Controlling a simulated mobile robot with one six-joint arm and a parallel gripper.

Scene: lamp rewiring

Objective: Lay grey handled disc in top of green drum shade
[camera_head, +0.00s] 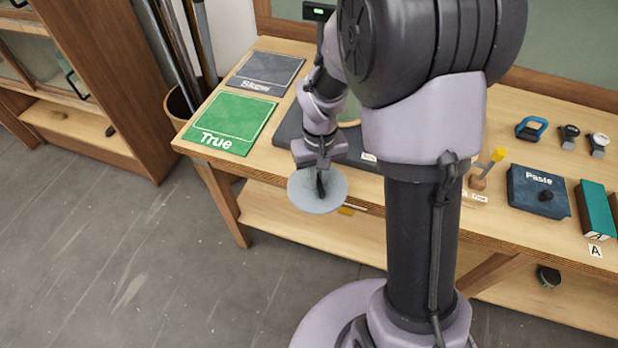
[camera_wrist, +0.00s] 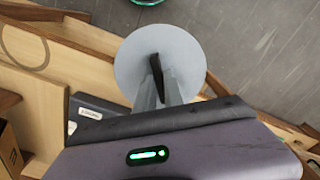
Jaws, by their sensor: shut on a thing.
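The grey disc (camera_head: 304,197) hangs in the air just off the front edge of the bench. My gripper (camera_head: 320,178) is shut on its dark upright handle. In the wrist view the disc (camera_wrist: 192,52) lies flat beyond my fingers (camera_wrist: 158,84), with the black handle between them. No whole green drum shade shows. In the wrist view a green-rimmed round thing (camera_wrist: 148,3) is cut off by the top edge; I cannot tell if it is the shade. In the head view my arm hides part of the bench middle.
The bench holds a green "True" mat (camera_head: 222,108), a dark mat (camera_head: 265,66), a blue "Paste" box (camera_head: 538,180) and a teal box (camera_head: 594,210). A bin of rods (camera_head: 178,112) stands at its left end. The floor at left is clear.

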